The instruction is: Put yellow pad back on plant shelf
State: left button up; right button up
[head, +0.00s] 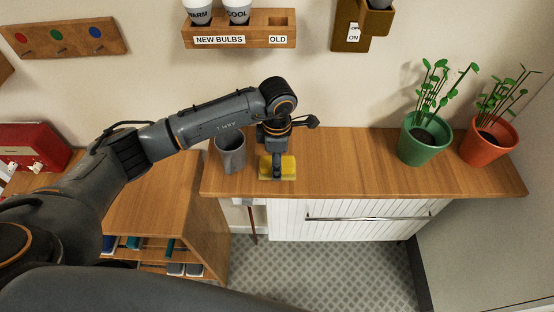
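The yellow pad (290,168) shows at the left part of the wooden plant shelf (345,165), under my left gripper. My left gripper (277,170) points down over the pad, and its dark finger parts cover the pad's middle. I cannot tell whether its fingers are closed on the pad, or whether the pad rests on the shelf or is held just above it. My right gripper is not in view.
A grey mug (231,155) stands close to the left of my gripper. A green pot (422,142) and an orange pot (484,143) with plants stand at the right. The shelf between pad and green pot is clear. A bulb rack (240,41) hangs above.

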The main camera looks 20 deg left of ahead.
pick_arm(q)
notch_tip(320, 180, up, 12)
jog(key=b, duration=0.4)
jog(key=shift+f, duration=0.1)
dwell(0.3)
